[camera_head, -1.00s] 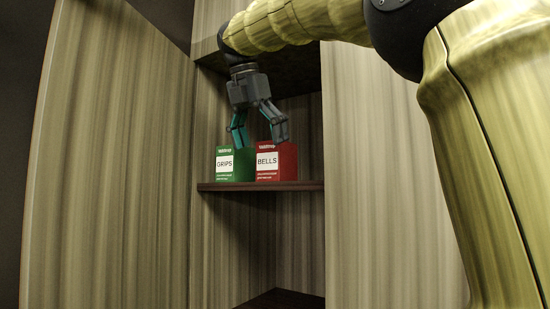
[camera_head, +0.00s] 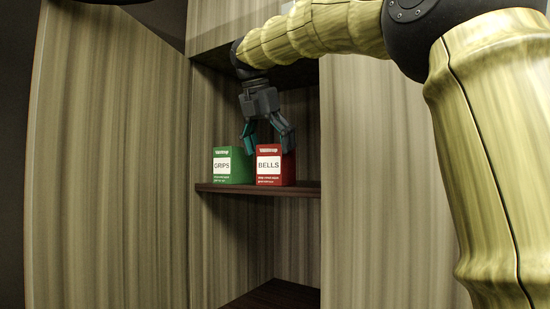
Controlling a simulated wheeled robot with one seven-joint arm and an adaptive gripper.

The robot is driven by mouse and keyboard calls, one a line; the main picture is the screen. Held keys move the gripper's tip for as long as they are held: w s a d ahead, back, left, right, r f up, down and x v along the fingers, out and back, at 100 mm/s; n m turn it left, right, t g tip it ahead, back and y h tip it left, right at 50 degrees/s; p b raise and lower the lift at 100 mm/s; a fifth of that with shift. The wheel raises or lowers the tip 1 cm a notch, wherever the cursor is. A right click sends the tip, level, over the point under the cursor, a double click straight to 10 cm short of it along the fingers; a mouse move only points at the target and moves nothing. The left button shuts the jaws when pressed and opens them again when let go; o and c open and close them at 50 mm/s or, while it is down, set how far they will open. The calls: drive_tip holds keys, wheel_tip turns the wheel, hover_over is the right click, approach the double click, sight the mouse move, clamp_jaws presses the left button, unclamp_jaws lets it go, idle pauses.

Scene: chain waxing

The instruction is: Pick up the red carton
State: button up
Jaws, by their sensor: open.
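The red carton (camera_head: 276,164), with a white label reading BELLS, stands upright on the cabinet's middle shelf. A green carton (camera_head: 232,167), labelled GRIPS, stands just to its left. My gripper (camera_head: 268,144) points down over the red carton, open and empty. Its left finger hangs above the gap between the cartons. Its right finger overlaps the red carton's top right edge in the picture. I cannot tell whether that finger touches the carton.
The dark shelf edge (camera_head: 258,189) runs below both cartons. An open door panel (camera_head: 110,160) is at the left and a wood panel (camera_head: 375,190) at the right. A lower shelf (camera_head: 275,297) looks empty.

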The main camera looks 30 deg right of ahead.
drive_tip(key=shift+w+d+p, duration=0.3)
drive_tip(key=shift+w+p, duration=0.05)
drive_tip(key=shift+w, duration=0.35)
drive_tip(key=shift+w+d+p, duration=0.2)
drive_tip(key=shift+p, duration=0.15)
drive_tip(key=shift+s+d+r+p, duration=0.3)
drive_tip(key=shift+s+d+p, duration=0.1)
drive_tip(key=shift+s+p, duration=0.3)
drive_tip(key=shift+s+d+f, duration=0.1)
drive_tip(key=shift+s+f, duration=0.15)
drive_tip(key=shift+s, duration=0.1)
drive_tip(key=shift+w+f, duration=0.2)
drive_tip(key=shift+f, duration=0.1)
drive_tip(key=shift+w+f, duration=0.45)
drive_tip(key=shift+w, duration=0.25)
drive_tip(key=shift+s+d+r, duration=0.1)
drive_tip(key=shift+s+r, duration=0.15)
drive_tip(key=shift+s, duration=0.25)
drive_tip(key=c, duration=0.9)
drive_tip(key=shift+w+f, duration=0.1)
drive_tip(key=shift+w, duration=0.05)
drive_tip(key=c, duration=0.3)
